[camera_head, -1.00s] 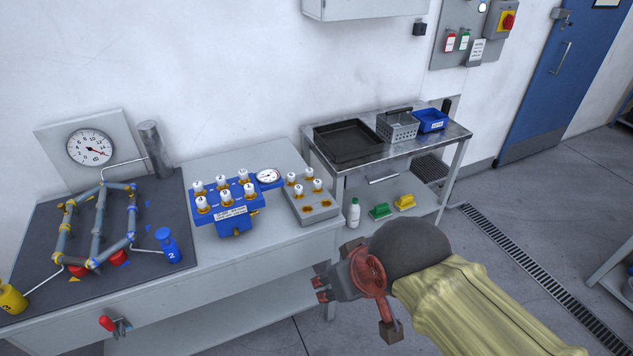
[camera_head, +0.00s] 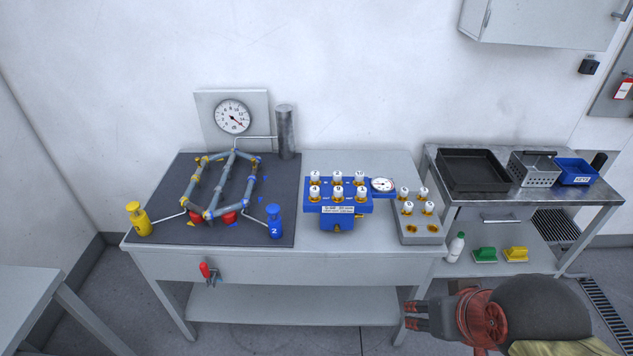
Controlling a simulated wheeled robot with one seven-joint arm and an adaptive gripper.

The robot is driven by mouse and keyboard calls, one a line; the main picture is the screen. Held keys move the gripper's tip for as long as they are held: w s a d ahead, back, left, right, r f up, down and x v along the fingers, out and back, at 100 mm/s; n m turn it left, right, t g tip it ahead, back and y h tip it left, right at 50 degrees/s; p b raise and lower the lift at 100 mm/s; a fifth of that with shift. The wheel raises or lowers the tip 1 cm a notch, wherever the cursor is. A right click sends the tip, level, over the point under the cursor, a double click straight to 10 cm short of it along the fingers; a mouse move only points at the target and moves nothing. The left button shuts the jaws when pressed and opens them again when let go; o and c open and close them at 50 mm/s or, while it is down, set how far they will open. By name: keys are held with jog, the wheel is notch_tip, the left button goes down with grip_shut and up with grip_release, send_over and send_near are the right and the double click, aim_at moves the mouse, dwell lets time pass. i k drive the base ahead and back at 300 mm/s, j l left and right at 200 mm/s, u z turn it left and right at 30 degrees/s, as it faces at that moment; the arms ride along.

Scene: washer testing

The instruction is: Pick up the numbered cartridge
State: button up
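Several white-capped cartridges with brass bases, such as one in the front row (camera_head: 337,193), stand upright in a blue manifold block (camera_head: 358,208) on the table. More like them (camera_head: 407,208) stand in a grey holder (camera_head: 432,239) to its right. The caps seem to carry numbers, too small to read surely. My gripper (camera_head: 408,315) is at the lower right, in front of and below the tabletop, apart from every cartridge. Its fingers point left and look spread with nothing between them.
A pipe loop (camera_head: 190,190) with a gauge (camera_head: 233,117), yellow bottle (camera_head: 138,219) and blue bottle (camera_head: 275,222) fills the table's left. A steel side table (camera_head: 522,200) at right holds a black tray (camera_head: 474,169), grey basket (camera_head: 533,168) and blue bin (camera_head: 575,171). A red-handled valve (camera_head: 207,271) juts from the front.

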aim_at(315, 181)
jog(key=i+j+z, duration=0.25)
jog(key=i+j, duration=0.35)
jog(key=i+j+z, duration=0.3)
jog(key=i+j, duration=0.25)
jog(key=j, duration=0.2)
